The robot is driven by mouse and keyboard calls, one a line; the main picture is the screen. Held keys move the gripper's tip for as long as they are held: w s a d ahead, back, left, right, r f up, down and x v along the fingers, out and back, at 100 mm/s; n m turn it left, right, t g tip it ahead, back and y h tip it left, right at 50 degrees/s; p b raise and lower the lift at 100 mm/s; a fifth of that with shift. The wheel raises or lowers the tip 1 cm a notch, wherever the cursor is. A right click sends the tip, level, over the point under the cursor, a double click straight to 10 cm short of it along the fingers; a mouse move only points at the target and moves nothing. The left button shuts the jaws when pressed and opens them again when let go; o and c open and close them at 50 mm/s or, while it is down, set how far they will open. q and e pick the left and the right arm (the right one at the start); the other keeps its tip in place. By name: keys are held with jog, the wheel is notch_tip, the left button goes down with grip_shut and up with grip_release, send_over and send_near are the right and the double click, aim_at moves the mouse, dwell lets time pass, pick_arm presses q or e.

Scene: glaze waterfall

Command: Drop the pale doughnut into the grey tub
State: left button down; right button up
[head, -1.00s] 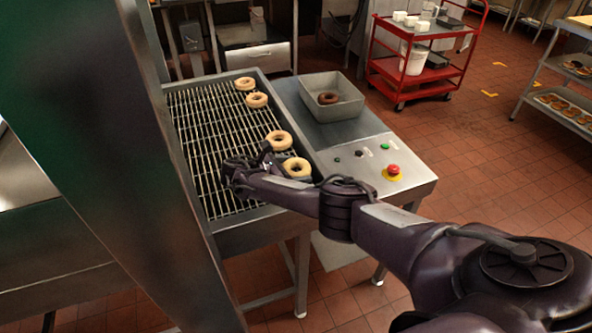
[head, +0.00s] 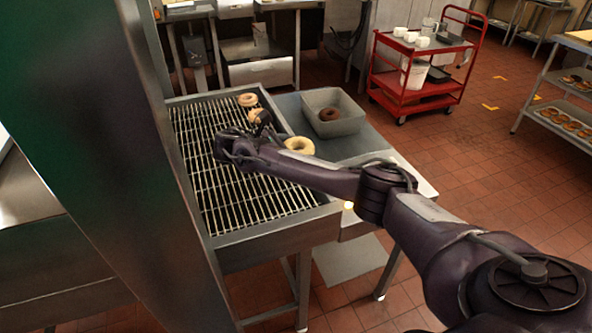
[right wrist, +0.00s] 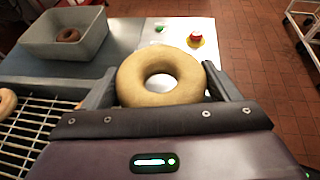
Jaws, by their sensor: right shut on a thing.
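The pale doughnut (head: 300,145) is between the fingers of my right gripper (head: 280,139), above the machine near the grate's right edge. In the right wrist view the doughnut (right wrist: 160,77) sits upfront, hole visible, with a finger against each side. The grey tub (head: 333,112) stands on the blue-grey top to the right of the grate, beyond the gripper. A brown doughnut (head: 329,114) lies inside it. The tub also shows at upper left in the right wrist view (right wrist: 62,45), apart from the held doughnut. My left gripper is not in view.
Two other pale doughnuts (head: 247,100) lie at the far end of the wire grate (head: 205,160). One doughnut (right wrist: 6,103) shows at the wrist view's left edge. A red stop button (right wrist: 195,37) is on the panel. A red cart (head: 410,100) stands farther back.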

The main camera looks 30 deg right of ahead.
notch_tip(320, 180, up, 6)
jog(key=p, duration=0.6)
jog(key=shift+r, duration=0.15)
